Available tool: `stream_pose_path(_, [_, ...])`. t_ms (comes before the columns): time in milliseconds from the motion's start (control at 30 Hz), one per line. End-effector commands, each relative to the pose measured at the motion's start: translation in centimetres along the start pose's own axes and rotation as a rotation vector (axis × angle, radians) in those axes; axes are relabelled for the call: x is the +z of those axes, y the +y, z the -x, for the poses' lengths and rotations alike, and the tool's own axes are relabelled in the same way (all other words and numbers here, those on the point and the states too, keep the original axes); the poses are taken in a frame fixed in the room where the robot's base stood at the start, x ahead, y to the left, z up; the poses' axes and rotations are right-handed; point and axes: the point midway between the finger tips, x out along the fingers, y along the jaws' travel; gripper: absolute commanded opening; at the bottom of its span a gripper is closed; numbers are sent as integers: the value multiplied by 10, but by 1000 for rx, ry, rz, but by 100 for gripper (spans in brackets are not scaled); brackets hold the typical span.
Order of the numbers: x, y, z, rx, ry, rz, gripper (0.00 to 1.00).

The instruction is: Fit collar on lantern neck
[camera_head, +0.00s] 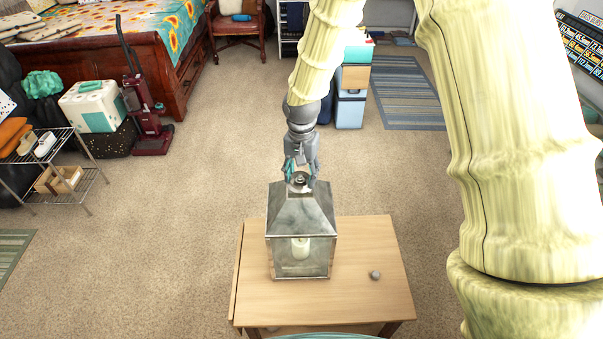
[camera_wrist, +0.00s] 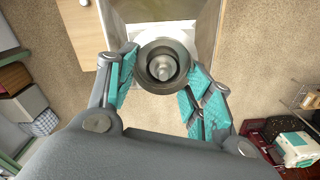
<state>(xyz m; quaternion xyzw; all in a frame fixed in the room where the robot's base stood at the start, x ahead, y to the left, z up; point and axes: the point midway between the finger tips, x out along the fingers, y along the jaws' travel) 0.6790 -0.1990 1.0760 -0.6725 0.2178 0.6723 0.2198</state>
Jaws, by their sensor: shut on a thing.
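The lantern (camera_head: 300,213) stands upright on the small wooden table, with a grey tapered roof and glass sides showing a pale candle (camera_head: 300,247). My gripper (camera_head: 301,180) points down over the lantern's top. In the wrist view my gripper (camera_wrist: 163,80) has its teal-padded fingers on both sides of a grey round collar (camera_wrist: 163,90) and is shut on it. The lantern's neck (camera_wrist: 162,68) shows inside the ring, so the two line up in this view. I cannot tell how far down the collar sits or whether it touches the roof.
The wooden table (camera_head: 355,250) has bare room around the lantern. A small grey knob (camera_head: 375,275) lies on it at the right. A wire rack (camera_head: 75,160) and red vacuum cleaner (camera_head: 145,110) stand at the left. Carpet surrounds the table.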

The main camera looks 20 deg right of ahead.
Motion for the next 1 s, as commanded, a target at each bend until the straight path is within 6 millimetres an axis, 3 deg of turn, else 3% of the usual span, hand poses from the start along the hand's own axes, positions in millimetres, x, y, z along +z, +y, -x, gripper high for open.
stream_pose_path(67, [0, 0, 0, 0, 0, 0, 28])
stream_pose_path(100, [0, 0, 0, 0, 0, 0, 55])
stream_pose_path(233, [0, 0, 0, 0, 0, 0, 76])
stream_pose_path(667, [0, 0, 5, -1, 1, 0, 76])
stream_pose_path(1000, [-1, 0, 53, -2, 3, 0, 76])
